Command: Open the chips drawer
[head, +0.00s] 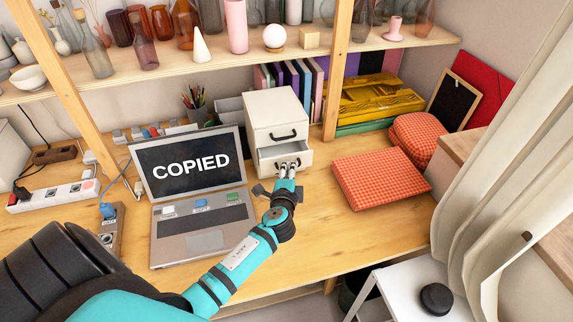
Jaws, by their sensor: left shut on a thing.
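A small white cabinet (273,109) with two drawers stands on the wooden desk, behind and to the right of the laptop. Its upper drawer is closed and has a dark handle. Its lower drawer (268,158) is pulled out part way, with a gap showing above its front. My left gripper (288,168) is at the front of this lower drawer and shut on its handle, which the fingers mostly hide. I cannot see any label naming the chips drawer or what lies inside. My right gripper is not in view.
An open laptop (205,217) reading "COPIED" lies left of my left arm. Red checked cushions (380,178) lie to the right. A shelf (380,43) with vases hangs above the cabinet. The desk in front of the cabinet is mostly clear.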

